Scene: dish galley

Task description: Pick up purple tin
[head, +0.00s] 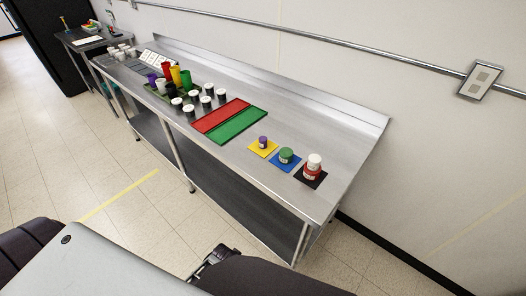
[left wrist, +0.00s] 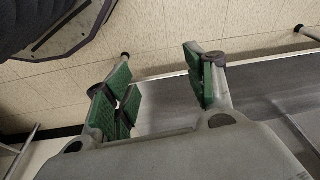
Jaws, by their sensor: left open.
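The purple tin (head: 263,142) is small with a pale band. It stands upright on a yellow mat (head: 254,152) at the right part of the steel table's top, in the head view. My left gripper (left wrist: 158,92) shows in the left wrist view, its two green-padded fingers wide apart with nothing between them. Floor and steel table parts show beyond the fingers. The tin is not in the left wrist view, and the gripper is away from it. Dark arm parts of mine show at the bottom of the head view. I cannot make out my right gripper.
Right of the purple tin, a green tin (head: 286,156) stands on a blue mat and a red tin (head: 312,170) with a white top on a black mat. Red (head: 221,115) and green (head: 238,126) panels lie to the left, then several jars and cups. The table's front edge is clear.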

